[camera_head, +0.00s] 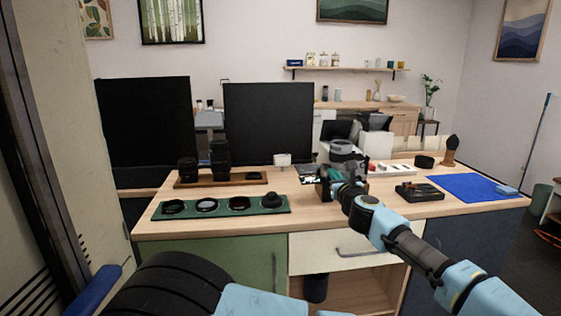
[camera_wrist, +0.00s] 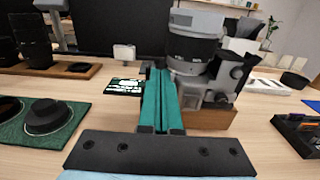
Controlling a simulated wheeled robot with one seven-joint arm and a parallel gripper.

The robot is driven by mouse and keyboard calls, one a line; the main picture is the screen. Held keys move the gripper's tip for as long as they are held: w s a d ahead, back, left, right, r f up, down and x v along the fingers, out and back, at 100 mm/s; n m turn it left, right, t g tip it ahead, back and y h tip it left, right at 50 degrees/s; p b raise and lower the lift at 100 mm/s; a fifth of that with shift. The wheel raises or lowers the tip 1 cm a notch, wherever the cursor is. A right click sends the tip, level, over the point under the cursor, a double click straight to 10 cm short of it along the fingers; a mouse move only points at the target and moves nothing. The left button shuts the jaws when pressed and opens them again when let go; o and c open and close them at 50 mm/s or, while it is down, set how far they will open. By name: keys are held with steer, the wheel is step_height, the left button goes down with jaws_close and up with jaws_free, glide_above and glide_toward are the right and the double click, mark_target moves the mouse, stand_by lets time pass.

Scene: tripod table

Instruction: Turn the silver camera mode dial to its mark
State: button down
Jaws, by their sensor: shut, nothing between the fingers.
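The camera (camera_wrist: 214,88) stands on a wooden block (camera_wrist: 203,118) in the wrist view, with a large grey and black lens (camera_wrist: 193,45) at its top. It also shows in the head view (camera_head: 342,151), partly behind my arm. Small dark knobs sit on its right side; I cannot make out the silver mode dial or its mark for sure. My gripper (camera_wrist: 156,72) is shut and empty, its teal fingers side by side just left of the camera. In the head view my gripper (camera_head: 316,181) is small, in front of the camera; contact cannot be told.
A green tray (camera_head: 222,213) with round lens parts lies left on the wooden desk. A wooden board (camera_head: 220,181) with dark lenses stands behind it. A black box (camera_head: 419,192) and a blue mat (camera_head: 472,188) lie right. A small white card stand (camera_head: 282,159) is behind my gripper.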

steer(key=s, duration=0.6)
steer(key=shift+d+r, duration=0.1)
steer(key=shift+d, duration=0.25)
